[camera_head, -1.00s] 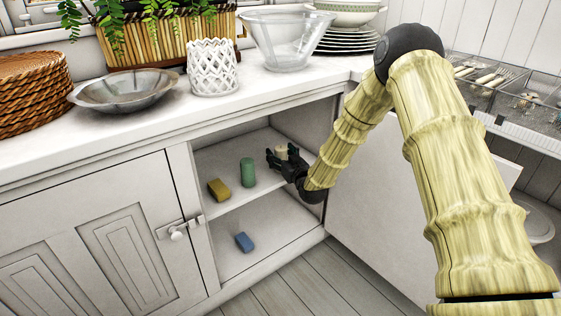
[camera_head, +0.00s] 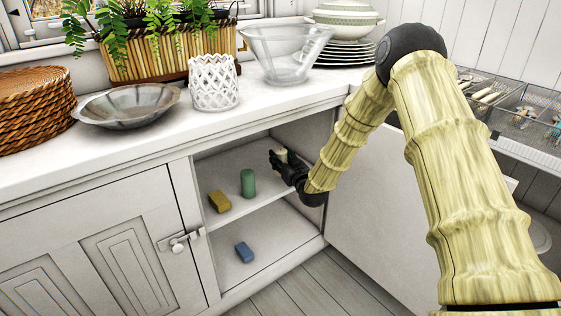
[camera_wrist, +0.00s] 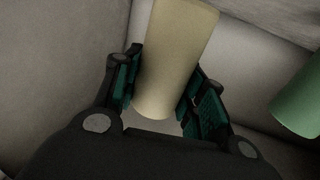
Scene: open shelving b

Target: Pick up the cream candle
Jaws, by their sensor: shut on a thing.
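The cream candle (camera_wrist: 176,60) is a pale cylinder between the two green-padded fingers of my gripper (camera_wrist: 160,95) in the wrist view. The gripper is shut on it. In the head view the top of the candle (camera_head: 282,155) shows above my dark gripper (camera_head: 283,160), which reaches into the open cabinet above the upper shelf. The gripper hides the lower part of the candle there, so I cannot tell whether its base touches the shelf.
A green cylinder (camera_head: 248,183) stands left of my gripper on the upper shelf; it also shows in the wrist view (camera_wrist: 300,103). A yellow block (camera_head: 220,202) lies at the shelf's left. A blue block (camera_head: 244,252) lies below. The open door (camera_head: 365,195) is at the right.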

